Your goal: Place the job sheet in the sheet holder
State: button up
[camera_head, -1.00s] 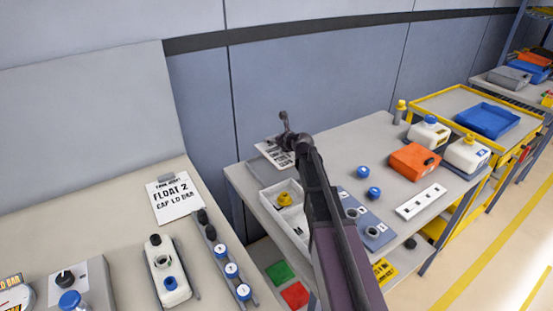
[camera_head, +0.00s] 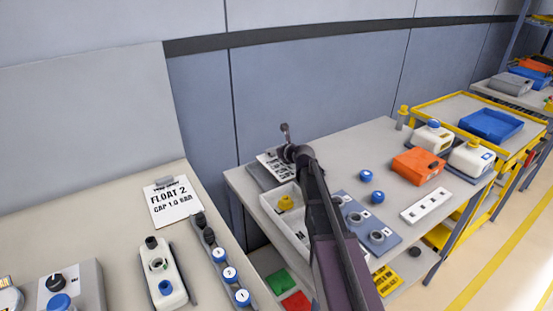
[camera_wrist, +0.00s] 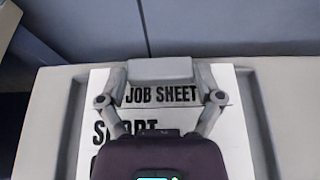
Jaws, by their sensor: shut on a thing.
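The job sheet (camera_wrist: 110,130) is a white card with black print and a grey grip block (camera_wrist: 160,68) at its top edge. My gripper (camera_wrist: 162,75) is shut on this block, with one finger at each end. The sheet (camera_head: 268,160) also shows in the head view, at the far left corner of the right-hand table, partly behind my gripper (camera_head: 288,150). The sheet holder (camera_wrist: 70,140) is a grey tray whose side rims show left and right of the sheet. The sheet is over or in it; I cannot tell whether it touches the bottom.
A white bin (camera_head: 291,222) with a yellow cap stands close in front of the holder. A blue-grey panel (camera_head: 377,241), blue caps and an orange container (camera_head: 418,165) are to the right. The wall (camera_head: 290,90) is close behind. A FLOAT 2 sheet (camera_head: 173,202) lies on the left table.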

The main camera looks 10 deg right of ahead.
aim_at(289, 166)
jog(key=shift+f+b, duration=1.5)
jog(key=shift+f, duration=0.2)
jog(key=shift+f, duration=0.1)
jog(key=o, duration=0.9)
jog(key=shift+s+r, duration=0.2)
jog(key=shift+r, duration=0.05)
jog(key=p+v, duration=0.4)
jog(key=v, duration=0.5)
jog(key=shift+s+d+r, duration=0.2)
jog(key=shift+s, duration=0.1)
jog(key=shift+p+v, duration=0.35)
jog(key=shift+v, duration=0.55)
jog(key=shift+d, duration=0.1)
